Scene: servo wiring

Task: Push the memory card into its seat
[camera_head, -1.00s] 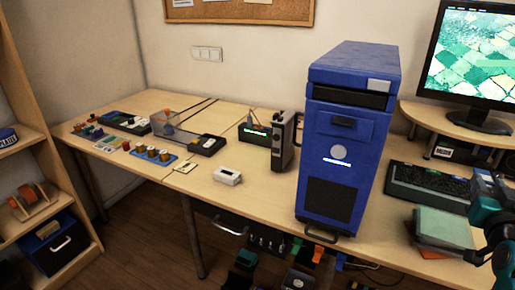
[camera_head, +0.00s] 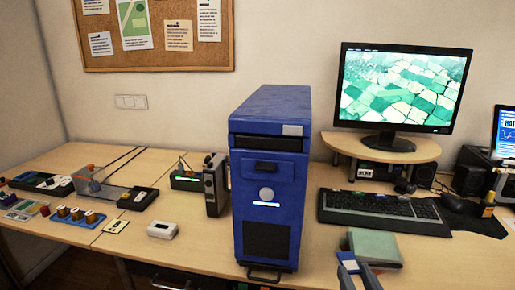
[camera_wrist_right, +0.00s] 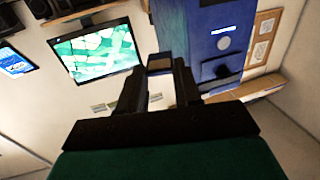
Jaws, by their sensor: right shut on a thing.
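My right gripper (camera_head: 350,264) is at the bottom of the head view, in front of the green book and to the right of the blue computer tower (camera_head: 268,180). In the right wrist view my right gripper (camera_wrist_right: 160,72) is shut on a small dark, flat piece with a brownish face, which looks like the memory card (camera_wrist_right: 159,63). The tower also shows in the wrist view (camera_wrist_right: 205,30), tilted, beyond the fingers and apart from the card. I cannot make out the card's seat.
A keyboard (camera_head: 380,208) and a green book (camera_head: 375,246) lie right of the tower. A monitor (camera_head: 402,88) stands on a riser behind. A white box (camera_head: 162,230), a grey device (camera_head: 215,185) and several small parts lie to the left.

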